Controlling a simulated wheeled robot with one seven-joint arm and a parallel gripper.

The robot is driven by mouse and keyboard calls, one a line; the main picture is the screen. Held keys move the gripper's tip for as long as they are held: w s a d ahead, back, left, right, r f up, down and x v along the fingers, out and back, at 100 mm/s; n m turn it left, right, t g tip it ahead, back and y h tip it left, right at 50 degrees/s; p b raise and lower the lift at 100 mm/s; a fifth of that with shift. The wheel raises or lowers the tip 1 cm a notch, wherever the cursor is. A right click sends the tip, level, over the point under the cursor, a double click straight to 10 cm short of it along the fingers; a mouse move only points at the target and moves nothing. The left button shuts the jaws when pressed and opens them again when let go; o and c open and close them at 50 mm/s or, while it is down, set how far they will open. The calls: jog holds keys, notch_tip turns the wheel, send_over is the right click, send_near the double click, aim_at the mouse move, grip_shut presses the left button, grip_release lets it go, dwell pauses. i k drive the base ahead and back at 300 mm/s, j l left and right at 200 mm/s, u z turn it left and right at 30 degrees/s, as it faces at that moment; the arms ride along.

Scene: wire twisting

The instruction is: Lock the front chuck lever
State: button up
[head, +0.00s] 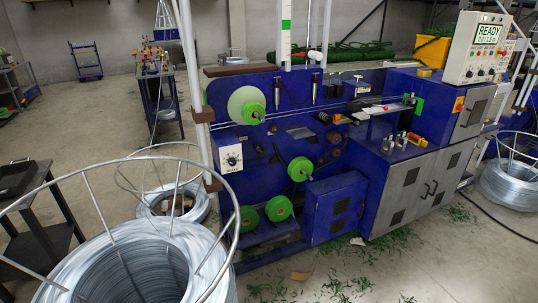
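The blue wire-twisting machine (240,150) fills the middle and right of the head view. I cannot tell for sure which part is the front chuck lever. A black cylindrical part (330,118) sits on the machine's front near its middle, with small red and white parts beside it. A white handle with a red end (314,55) stands on the top edge, by a white post with green marks. Details of these parts are too small to read. My gripper is not in view.
A control box (478,48) reads READY. Large wire coils in metal frames (140,265) stand at the front left; another coil (510,180) is at the right. A dark table (35,210) is at the left. Green scraps (370,255) litter the floor before the machine.

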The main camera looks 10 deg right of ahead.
aim_at(257, 148)
jog(key=i+l+u, duration=0.15)
jog(key=i+u, duration=0.3)
jog(key=i+l+u, duration=0.25)
jog(key=u, duration=0.25)
jog(key=i+l+u, duration=0.25)
jog(key=l+u, duration=0.2)
jog(key=i+l+u, duration=0.2)
jog(key=l+u, duration=0.25)
jog(key=i+l+u, duration=0.1)
jog(key=l+u, duration=0.85)
jog(key=l, duration=0.15)
jog(key=k+l+u, duration=0.1)
jog(key=l+u, duration=0.4)
jog(key=k+l+u, duration=0.2)
jog(key=l+u, duration=0.25)
jog(key=l, duration=0.15)
